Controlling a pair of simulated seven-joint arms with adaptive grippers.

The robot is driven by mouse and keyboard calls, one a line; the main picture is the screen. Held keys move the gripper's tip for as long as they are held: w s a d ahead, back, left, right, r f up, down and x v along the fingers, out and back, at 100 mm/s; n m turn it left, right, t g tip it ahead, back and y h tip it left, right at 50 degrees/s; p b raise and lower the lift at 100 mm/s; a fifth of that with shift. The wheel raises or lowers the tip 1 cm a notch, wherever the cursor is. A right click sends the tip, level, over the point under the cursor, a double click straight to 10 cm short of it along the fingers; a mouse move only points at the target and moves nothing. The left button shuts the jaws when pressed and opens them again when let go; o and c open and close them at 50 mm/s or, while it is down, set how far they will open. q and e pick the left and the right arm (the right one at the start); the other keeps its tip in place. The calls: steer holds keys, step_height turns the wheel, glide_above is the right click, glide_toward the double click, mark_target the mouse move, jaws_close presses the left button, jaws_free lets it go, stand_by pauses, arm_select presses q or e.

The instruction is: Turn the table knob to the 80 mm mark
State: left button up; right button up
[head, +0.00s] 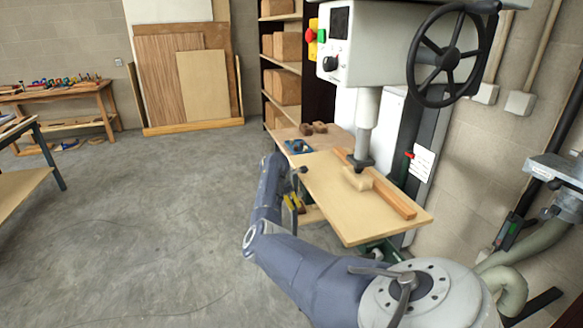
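The drill press table is a pale wooden board (330,190) under the spindle (366,125). I cannot make out the table knob or an 80 mm mark. One blue-grey arm of mine, apparently the right, comes in from the lower right. It bends and reaches up along the table's left edge. Its gripper end lies near small dark and yellow parts (293,203) beside that edge. The fingers are too small and covered to tell whether they are open or touching anything. My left gripper is not in view.
A wooden fence strip (385,190) and a small wood block (356,179) are on the table. The press head (372,45) has a large black handwheel (448,55). Shelves (283,70) stand behind.

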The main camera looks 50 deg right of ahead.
steer(key=shift+c, duration=1.3)
steer(key=shift+g, duration=0.3)
steer(key=shift+w+n+g+y, duration=0.1)
steer(key=shift+n+g+y, duration=0.2)
steer(key=shift+g+y, duration=0.3)
steer(key=shift+y, duration=0.3)
steer(key=o, duration=1.2)
steer(key=shift+v, duration=5.95)
steer(key=shift+w, duration=0.2)
